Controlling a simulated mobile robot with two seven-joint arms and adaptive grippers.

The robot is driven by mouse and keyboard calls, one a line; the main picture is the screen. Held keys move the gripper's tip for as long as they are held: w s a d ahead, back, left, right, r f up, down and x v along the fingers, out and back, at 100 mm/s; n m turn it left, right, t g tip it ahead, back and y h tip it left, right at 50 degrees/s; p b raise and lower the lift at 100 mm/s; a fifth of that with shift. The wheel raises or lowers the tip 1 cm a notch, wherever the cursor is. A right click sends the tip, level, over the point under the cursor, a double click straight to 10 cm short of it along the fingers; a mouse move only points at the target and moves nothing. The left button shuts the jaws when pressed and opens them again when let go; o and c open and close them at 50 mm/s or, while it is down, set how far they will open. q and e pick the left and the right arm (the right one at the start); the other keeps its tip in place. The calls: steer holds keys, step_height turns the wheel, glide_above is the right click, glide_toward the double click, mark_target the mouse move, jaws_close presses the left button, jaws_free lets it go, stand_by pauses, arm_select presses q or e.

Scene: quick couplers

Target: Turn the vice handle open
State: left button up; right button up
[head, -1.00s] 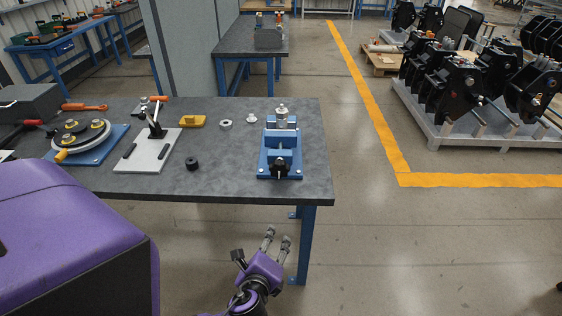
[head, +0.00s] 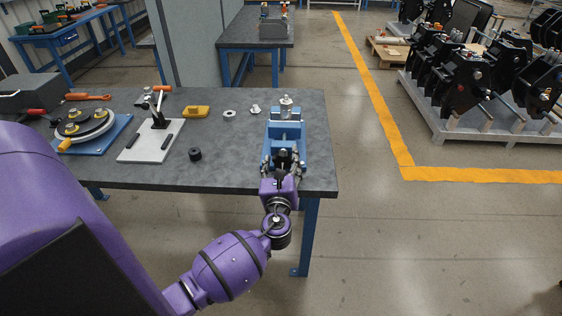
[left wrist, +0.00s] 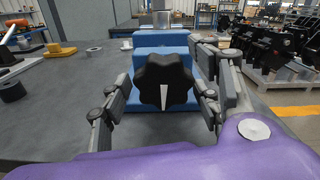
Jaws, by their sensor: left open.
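The blue vice (head: 286,128) stands near the right end of the grey workbench, with a metal fitting (head: 286,103) at its far end. Its black star-shaped handle knob (left wrist: 163,80) faces me in the left wrist view, with a white pointer mark running down from its middle. My left gripper (head: 283,161) is at the vice's front edge. In the left wrist view the open fingers (left wrist: 160,97) stand on both sides of the knob, with visible gaps, so they look apart from it. My right gripper does not show.
On the workbench (head: 235,160), left of the vice, are a black ring (head: 195,154), a light ring (head: 229,115), a small metal fitting (head: 255,109), a yellow block (head: 196,112) and a toggle clamp on a white plate (head: 150,142).

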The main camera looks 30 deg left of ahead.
arm_select(q)
steer(key=shift+c, duration=0.4)
steer(key=c, duration=1)
steer(key=shift+f, duration=0.1)
